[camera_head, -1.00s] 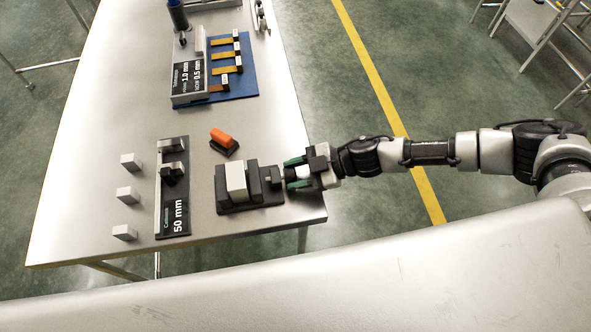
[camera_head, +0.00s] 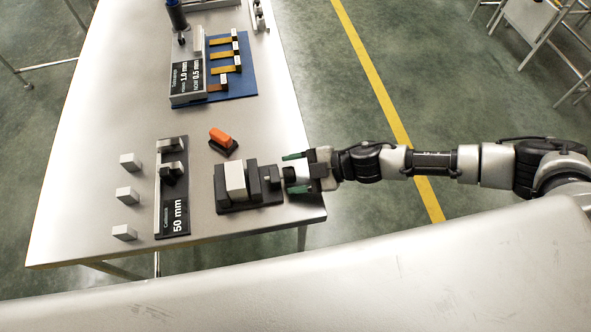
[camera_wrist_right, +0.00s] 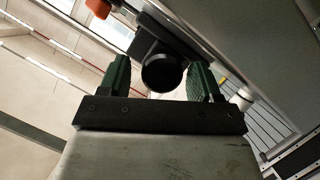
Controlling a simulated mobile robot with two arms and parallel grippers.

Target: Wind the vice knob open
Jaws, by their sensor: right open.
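The vice (camera_head: 222,190) sits near the right edge of the metal table, with a pale block (camera_head: 235,181) between its dark jaws. Its knob (camera_head: 289,174) is at the vice's right end. It shows in the right wrist view as a dark round end (camera_wrist_right: 162,73). My right gripper (camera_head: 294,173) has green fingers and is open, one finger on each side of the knob. In the right wrist view (camera_wrist_right: 160,82) gaps show between the knob and both fingers. My left gripper is not in view.
An orange-topped item (camera_head: 221,137) stands behind the vice. A black 50 mm gauge (camera_head: 175,216) and several pale blocks (camera_head: 127,194) lie to the left. A blue board (camera_head: 243,83) is farther back.

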